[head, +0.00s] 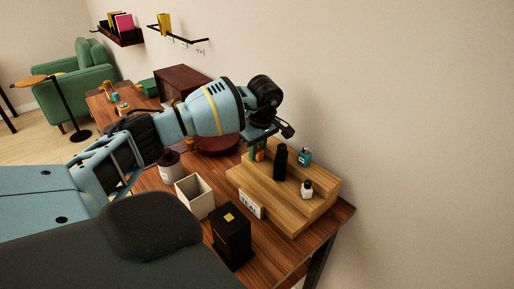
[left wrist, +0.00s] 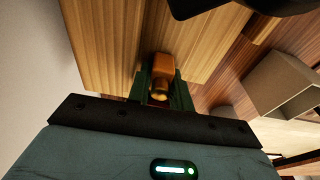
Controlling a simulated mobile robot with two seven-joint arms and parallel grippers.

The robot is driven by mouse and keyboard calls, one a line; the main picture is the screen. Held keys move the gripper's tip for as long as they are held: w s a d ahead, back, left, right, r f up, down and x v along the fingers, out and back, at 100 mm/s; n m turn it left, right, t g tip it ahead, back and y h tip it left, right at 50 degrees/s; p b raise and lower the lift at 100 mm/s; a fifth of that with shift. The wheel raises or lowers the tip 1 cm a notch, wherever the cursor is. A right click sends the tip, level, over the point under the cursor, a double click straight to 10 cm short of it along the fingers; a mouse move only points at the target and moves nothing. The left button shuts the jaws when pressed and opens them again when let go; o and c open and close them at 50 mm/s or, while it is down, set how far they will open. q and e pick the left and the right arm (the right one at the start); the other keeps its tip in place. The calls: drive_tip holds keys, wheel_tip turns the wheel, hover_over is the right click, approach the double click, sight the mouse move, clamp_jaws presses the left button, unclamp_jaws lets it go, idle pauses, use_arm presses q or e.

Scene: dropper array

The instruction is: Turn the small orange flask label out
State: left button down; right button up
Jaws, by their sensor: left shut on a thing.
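The small orange flask (left wrist: 161,66) shows in the left wrist view with its gold-coloured cap towards the camera. My left gripper (left wrist: 160,82) is shut on it, with a dark green finger on each side. In the head view the left gripper (head: 259,149) points down at the back left of the stepped wooden stand (head: 262,181), and only a little orange shows between the fingers. I cannot see a label on the flask, nor tell whether its base touches the stand. My right gripper is not in view.
On the stand are a tall black bottle (head: 280,162), a teal bottle (head: 304,156) and a small white bottle with a black cap (head: 307,189). A card (head: 250,204) leans at its front. A white open box (head: 195,196) and a black box (head: 232,236) stand nearby.

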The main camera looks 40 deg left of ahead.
sight(259, 146)
use_arm(q)
drive_tip(key=c, duration=1.2)
unclamp_jaws()
drive_tip(key=shift+o, duration=0.2)
drive_tip(key=shift+r, duration=0.1)
drive_tip(key=shift+r, duration=0.55)
drive_tip(key=r, duration=0.3)
drive_tip(key=d+r, duration=0.1)
drive_tip(key=r, duration=0.2)
drive_tip(key=shift+d, duration=0.1)
drive_tip(key=shift+s+r, duration=0.15)
drive_tip(key=shift+r, duration=0.1)
